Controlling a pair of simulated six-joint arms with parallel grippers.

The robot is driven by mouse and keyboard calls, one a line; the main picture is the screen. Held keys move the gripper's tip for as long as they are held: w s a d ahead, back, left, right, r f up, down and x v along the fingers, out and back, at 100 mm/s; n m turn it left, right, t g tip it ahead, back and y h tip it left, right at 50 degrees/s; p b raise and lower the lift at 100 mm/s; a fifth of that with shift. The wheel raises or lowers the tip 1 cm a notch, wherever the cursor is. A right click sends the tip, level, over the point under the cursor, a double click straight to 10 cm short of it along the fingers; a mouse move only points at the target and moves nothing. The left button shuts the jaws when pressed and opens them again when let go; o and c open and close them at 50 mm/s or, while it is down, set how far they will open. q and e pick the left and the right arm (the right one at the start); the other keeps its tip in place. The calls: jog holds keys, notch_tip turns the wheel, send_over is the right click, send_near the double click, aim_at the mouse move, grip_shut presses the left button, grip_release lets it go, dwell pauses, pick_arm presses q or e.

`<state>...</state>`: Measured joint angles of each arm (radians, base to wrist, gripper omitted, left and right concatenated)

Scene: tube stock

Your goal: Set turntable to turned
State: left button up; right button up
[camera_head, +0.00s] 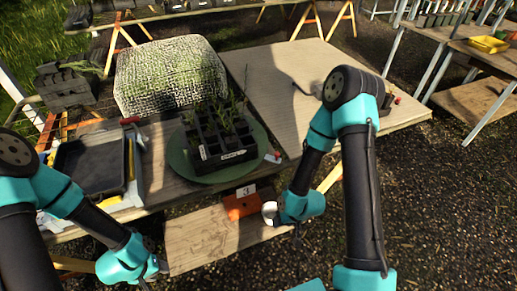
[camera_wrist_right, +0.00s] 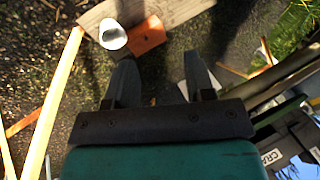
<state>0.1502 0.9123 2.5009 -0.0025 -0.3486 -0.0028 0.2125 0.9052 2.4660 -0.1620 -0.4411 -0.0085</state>
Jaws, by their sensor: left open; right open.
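The turntable (camera_head: 177,158) is a green disc on the wooden bench, left of centre in the head view. A black cell tray (camera_head: 236,160) of seedlings with a white label stands on it. In the right wrist view the tray's labelled side (camera_wrist_right: 285,148) shows at the lower right, cut by the edge. My left gripper (camera_head: 152,277) is low in the head view, in front of the bench and apart from the turntable; it is open. My right gripper (camera_wrist_right: 157,62) has its fingers apart with nothing between them; in the head view it is mostly hidden by its wrist.
A white cup-like object (camera_wrist_right: 113,36) and an orange block (camera_wrist_right: 147,36) are on the low board (camera_head: 205,243). A red-tipped piece (camera_head: 273,157) lies by the turntable's right edge. A mesh-covered mound (camera_head: 165,75) is behind; a black tray (camera_head: 92,165) is left. The board at right (camera_head: 290,85) is largely bare.

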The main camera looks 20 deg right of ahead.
jog(key=w+d+r+n+t+y, duration=0.15)
jog(key=w+d+t, duration=0.3)
jog(key=w, duration=0.45)
jog(key=n+t+y, duration=0.4)
jog(key=n+t, duration=0.1)
jog(key=n, duration=0.1)
send_near(273, 158)
jog(key=s+d+f, duration=0.1)
jog(key=d+f, duration=0.2)
jog(key=s+d+r+n+y, duration=0.3)
jog(key=d+r+y, duration=0.1)
jog(key=shift+r, duration=0.3)
jog(key=shift+a, duration=0.1)
jog(key=x, duration=1.7)
jog(key=shift+w+a+f, duration=0.15)
jog(key=shift+a+f, duration=0.1)
jog(key=shift+c, duration=0.5)
